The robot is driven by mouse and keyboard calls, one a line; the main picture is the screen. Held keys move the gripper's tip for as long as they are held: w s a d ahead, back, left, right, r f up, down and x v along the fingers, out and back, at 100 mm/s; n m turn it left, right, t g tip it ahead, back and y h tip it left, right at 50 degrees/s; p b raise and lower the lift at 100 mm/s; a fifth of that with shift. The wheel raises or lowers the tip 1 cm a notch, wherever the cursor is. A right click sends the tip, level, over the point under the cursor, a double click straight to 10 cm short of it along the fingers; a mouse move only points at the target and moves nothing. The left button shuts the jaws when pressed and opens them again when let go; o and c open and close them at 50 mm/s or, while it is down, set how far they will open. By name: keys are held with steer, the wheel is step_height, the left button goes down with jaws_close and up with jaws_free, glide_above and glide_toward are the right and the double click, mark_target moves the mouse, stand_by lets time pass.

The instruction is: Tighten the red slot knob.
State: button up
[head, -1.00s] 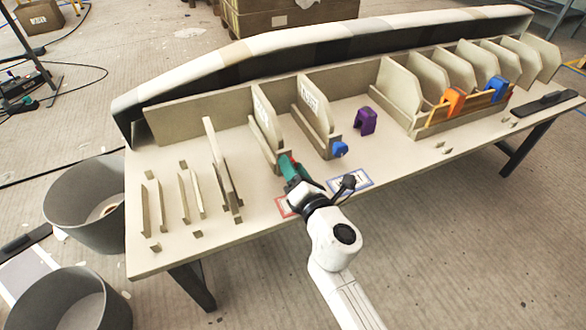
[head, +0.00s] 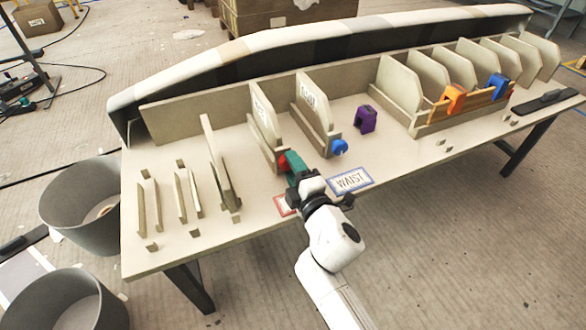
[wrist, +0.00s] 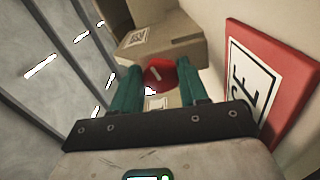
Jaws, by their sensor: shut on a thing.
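The red slot knob (wrist: 159,74) shows in the wrist view between the two green fingers of my gripper (wrist: 160,88), with a pale line on its face. It sits on the front end of a beige slot block (wrist: 170,28). In the head view, a bit of the red knob (head: 282,163) shows at the foot of the slot that holds a labelled upright panel (head: 264,115). My gripper (head: 292,164) reaches it from the front, shut on it. The fingers hide part of the knob in both views.
A blue knob (head: 340,147) is on the slot to the right. A red-bordered card (head: 283,205) and a blue-bordered card (head: 351,181) lie in front. A purple clamp (head: 365,119) stands farther right. Thin upright strips (head: 180,195) stand at left.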

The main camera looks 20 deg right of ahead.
steer(key=shift+d+f+m, duration=0.1)
steer(key=shift+m, duration=0.4)
steer(key=o, duration=1.1)
steer(key=shift+c, duration=0.2)
steer(key=s, duration=1.1)
